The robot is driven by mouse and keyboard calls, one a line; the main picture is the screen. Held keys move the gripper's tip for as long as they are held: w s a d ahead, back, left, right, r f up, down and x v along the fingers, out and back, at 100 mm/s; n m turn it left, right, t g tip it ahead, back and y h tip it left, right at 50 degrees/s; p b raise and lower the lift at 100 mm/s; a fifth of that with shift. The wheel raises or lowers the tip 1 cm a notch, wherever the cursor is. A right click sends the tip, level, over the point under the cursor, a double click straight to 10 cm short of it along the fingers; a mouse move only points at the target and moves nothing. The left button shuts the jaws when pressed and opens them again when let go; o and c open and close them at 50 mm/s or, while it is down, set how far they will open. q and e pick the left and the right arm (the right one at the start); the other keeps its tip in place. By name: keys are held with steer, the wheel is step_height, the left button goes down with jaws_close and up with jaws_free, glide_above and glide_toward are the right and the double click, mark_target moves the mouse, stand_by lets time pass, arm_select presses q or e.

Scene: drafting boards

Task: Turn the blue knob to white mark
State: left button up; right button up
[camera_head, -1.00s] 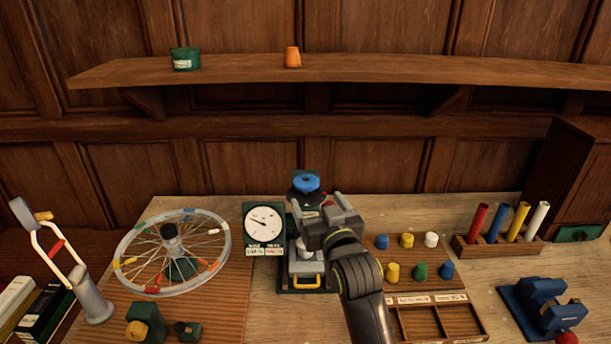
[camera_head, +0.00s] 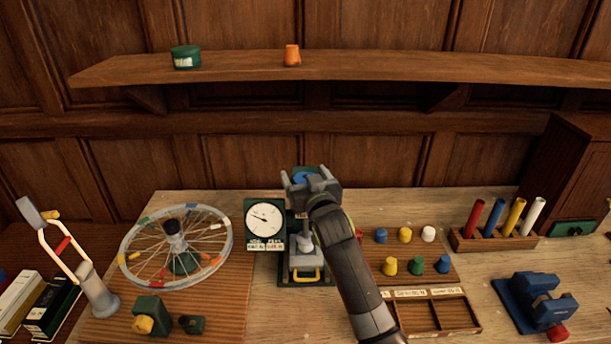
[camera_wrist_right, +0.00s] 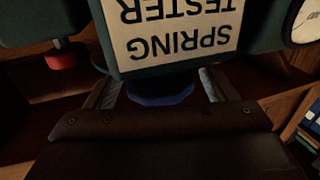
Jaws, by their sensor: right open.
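The blue knob (camera_head: 302,177) is on top of the green spring tester, mostly hidden behind my right gripper (camera_head: 306,181) in the head view. In the wrist view the blue knob (camera_wrist_right: 158,95) shows between the two fingers of my right gripper, just below the inverted "SPRING TESTER" label (camera_wrist_right: 180,25). The fingers are apart, one on each side of the knob; I cannot tell whether they touch it. I cannot make out the white mark. The dial gauge (camera_head: 264,218) stands left of the tester. My left gripper is not in view.
A wire-spoked wheel (camera_head: 126,258) stands at left. Coloured pegs (camera_head: 404,235) and an empty two-part tray (camera_head: 443,331) lie right of the tester. Coloured tubes (camera_head: 496,220) and a blue vise (camera_head: 541,303) are farther right. A shelf (camera_head: 400,68) runs above. A red knob (camera_wrist_right: 66,60) shows in the wrist view.

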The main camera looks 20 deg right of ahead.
steer(key=c, duration=1)
